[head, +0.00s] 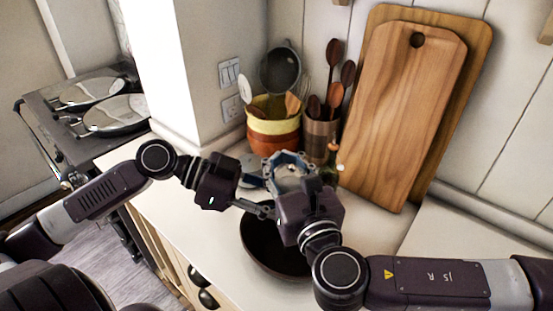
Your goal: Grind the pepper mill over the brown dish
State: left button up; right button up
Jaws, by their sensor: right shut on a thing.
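The brown dish (258,250), dark and round, stands on the pale counter below both grippers, partly covered by my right arm. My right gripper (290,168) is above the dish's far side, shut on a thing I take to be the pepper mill. Its fingers and wrist hide nearly all of the mill, so its shape and tilt cannot be made out. My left gripper (262,190) comes in from the left, close beside the right one, with its fingers spread apart. Whether it touches the mill cannot be told.
Behind the grippers stand a yellow and orange pot (272,130) and a brown utensil holder (320,135) with wooden spoons. A dark green bottle (330,168) stands close by the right gripper. Cutting boards (402,110) lean on the wall. A stove (85,105) with lidded plates is left.

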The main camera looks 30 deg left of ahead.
jog(key=m+t+h, duration=0.1)
jog(key=h, duration=0.1)
jog(key=d+m+t+h, duration=0.1)
jog(key=m, duration=0.1)
jog(key=w+m+t+h, duration=0.1)
jog(key=t+h, duration=0.1)
jog(key=shift+d+h, duration=0.15)
jog(key=shift+h, duration=0.15)
jog(key=shift+w+d+m+t+h, duration=0.1)
jog(key=shift+d+m+t+h, duration=0.15)
jog(key=shift+m+h, duration=0.5)
jog(key=shift+w+d+m+t+h, duration=0.1)
jog(key=shift+d+m+t+h, duration=0.3)
jog(key=shift+h, duration=0.5)
jog(key=shift+d+m+t+h, duration=0.15)
jog(key=shift+m+h, duration=0.6)
jog(key=shift+h, duration=0.1)
jog(key=o, duration=1.3)
jog(key=shift+d, duration=0.15)
jog(key=shift+w, duration=0.1)
notch_tip(320, 180, up, 10)
